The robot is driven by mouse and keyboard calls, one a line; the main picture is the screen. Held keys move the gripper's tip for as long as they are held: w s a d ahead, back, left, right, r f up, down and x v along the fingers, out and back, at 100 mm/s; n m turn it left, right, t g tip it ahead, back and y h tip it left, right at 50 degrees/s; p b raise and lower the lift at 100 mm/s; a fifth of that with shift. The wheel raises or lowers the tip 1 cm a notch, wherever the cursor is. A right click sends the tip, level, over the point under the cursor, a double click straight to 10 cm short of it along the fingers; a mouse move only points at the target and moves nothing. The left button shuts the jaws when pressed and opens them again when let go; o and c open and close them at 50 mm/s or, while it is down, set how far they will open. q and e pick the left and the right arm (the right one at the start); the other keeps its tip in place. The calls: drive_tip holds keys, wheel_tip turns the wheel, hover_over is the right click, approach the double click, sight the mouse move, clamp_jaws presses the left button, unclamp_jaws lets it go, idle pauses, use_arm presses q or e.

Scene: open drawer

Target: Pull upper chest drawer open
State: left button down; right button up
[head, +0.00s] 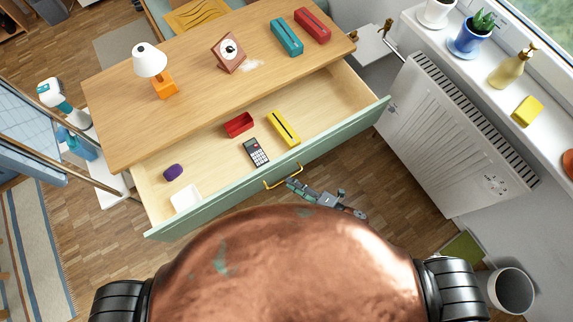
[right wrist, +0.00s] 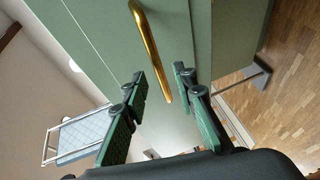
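The upper chest drawer, with a pale green front (head: 330,140), stands well out from the wooden chest (head: 195,65) in the head view. Its gold bar handle (head: 284,181) is at the middle of the front. My right gripper (head: 292,184) is close to the handle's right end, in front of the drawer. In the right wrist view its two green fingers (right wrist: 160,78) are spread apart, with the gold handle (right wrist: 152,45) reaching down between them. I see no clear grip on it. My left gripper is not in view.
The drawer holds a red box (head: 239,124), a calculator (head: 256,152), a yellow item (head: 282,128), a purple item (head: 173,172) and a white dish (head: 185,197). A lamp (head: 150,62) stands on the chest top. A white radiator (head: 450,130) is at the right.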

drive_tip(key=v, duration=0.8)
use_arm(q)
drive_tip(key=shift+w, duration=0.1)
